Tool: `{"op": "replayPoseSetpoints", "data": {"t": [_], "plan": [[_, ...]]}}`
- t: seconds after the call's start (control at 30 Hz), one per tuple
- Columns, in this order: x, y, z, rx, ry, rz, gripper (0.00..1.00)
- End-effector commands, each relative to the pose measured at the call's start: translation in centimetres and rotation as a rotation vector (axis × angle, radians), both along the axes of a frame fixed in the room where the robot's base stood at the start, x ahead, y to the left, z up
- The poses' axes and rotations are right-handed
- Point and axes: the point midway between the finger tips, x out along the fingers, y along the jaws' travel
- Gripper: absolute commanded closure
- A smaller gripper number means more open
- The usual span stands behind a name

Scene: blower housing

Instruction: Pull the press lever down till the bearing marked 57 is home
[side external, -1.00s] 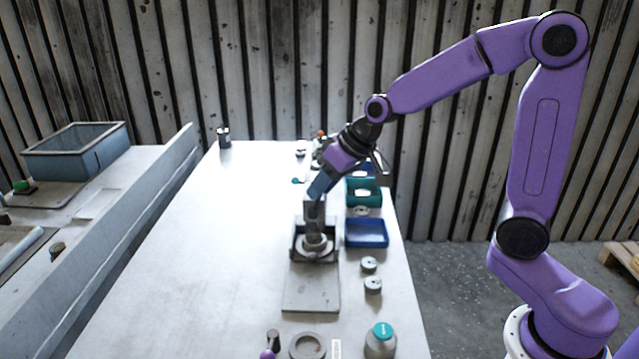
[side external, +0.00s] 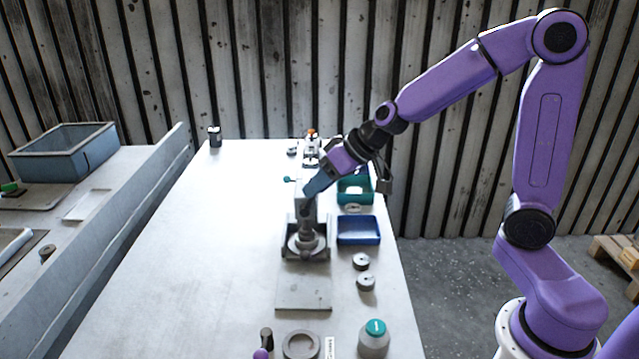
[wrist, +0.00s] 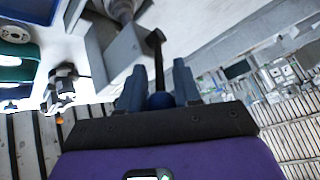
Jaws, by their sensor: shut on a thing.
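The grey press (side external: 304,225) stands on its base plate on the table in the side view. Its ram sits over a round seat (side external: 306,244). My gripper (side external: 311,190) is at the top of the press. In the wrist view, my gripper (wrist: 159,92) is shut on the press lever (wrist: 158,60), a dark bar whose dark blue knob (wrist: 160,100) lies between the fingers. The lever is mostly hidden by my gripper in the side view. I cannot make out any number 57, nor how deep a bearing sits under the ram.
Two small metal rings (side external: 361,262) lie right of the press, near a blue tray (side external: 358,230) and a teal bin (side external: 355,190). The table left of the press is clear.

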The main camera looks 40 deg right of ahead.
Motion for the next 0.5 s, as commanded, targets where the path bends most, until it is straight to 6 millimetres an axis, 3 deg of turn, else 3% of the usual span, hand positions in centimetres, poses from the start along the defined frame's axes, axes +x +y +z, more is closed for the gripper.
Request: {"op": "replayPoseSetpoints", "data": {"t": [0.33, 0.37, 0.4, 0.5], "plan": [[0.07, -0.03, 0.08, 0.0, -0.003, -0.002, 1.0], [0.06, -0.03, 0.07, 0.0, -0.003, -0.002, 0.57], [0.06, -0.03, 0.07, 0.0, -0.003, -0.002, 0.49], [0.04, -0.03, 0.04, 0.001, -0.002, -0.001, 0.49]]}}
